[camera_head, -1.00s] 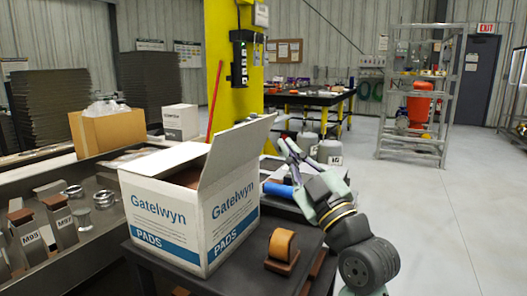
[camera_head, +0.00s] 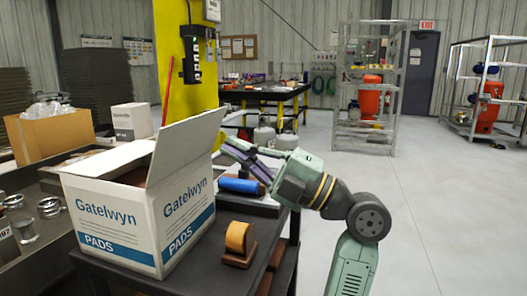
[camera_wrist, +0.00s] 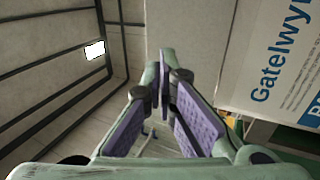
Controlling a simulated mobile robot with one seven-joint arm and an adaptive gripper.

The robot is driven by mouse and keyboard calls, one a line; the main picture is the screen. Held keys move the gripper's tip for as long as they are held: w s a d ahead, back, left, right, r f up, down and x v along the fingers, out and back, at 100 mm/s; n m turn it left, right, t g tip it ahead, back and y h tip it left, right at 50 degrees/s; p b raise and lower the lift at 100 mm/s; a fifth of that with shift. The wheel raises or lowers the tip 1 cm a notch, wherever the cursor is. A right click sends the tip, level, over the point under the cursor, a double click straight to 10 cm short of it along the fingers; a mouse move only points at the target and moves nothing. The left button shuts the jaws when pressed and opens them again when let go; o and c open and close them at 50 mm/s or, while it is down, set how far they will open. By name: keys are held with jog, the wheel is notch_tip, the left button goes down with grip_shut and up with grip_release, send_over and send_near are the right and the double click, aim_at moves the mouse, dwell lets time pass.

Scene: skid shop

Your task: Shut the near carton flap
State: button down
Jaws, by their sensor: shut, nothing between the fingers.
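The white Gatelwyn carton (camera_head: 91,218) stands on a dark bench top, with its PADS band facing front. Its visible flap (camera_head: 185,145) rises open from the right side, leaning outward to the right. My gripper (camera_head: 229,147) is to the right of this flap, pointing left, with its purple-padded fingers shut and empty. Its tips are close to the flap's right edge; I cannot tell whether they touch. In the wrist view the gripper (camera_wrist: 165,65) is in the middle, and the carton (camera_wrist: 265,65) fills the right side. The carton's inside is mostly hidden.
An orange roll on a brown stand (camera_head: 238,240) sits right of the carton. A blue cylinder (camera_head: 241,186) lies behind it, below my gripper. A brown open box (camera_head: 52,140) and a small white box (camera_head: 131,121) stand behind left.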

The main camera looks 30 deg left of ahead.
aim_at(197, 125)
jog(key=p+x, duration=0.1)
jog(key=x, duration=0.4)
jog(key=shift+a+r+p, duration=0.15)
jog(key=shift+a+p, duration=0.2)
jog(key=shift+p, duration=0.05)
jog(key=shift+s+a+r+h, duration=0.1)
jog(key=shift+a+r+h, duration=0.1)
jog(key=shift+h, duration=0.1)
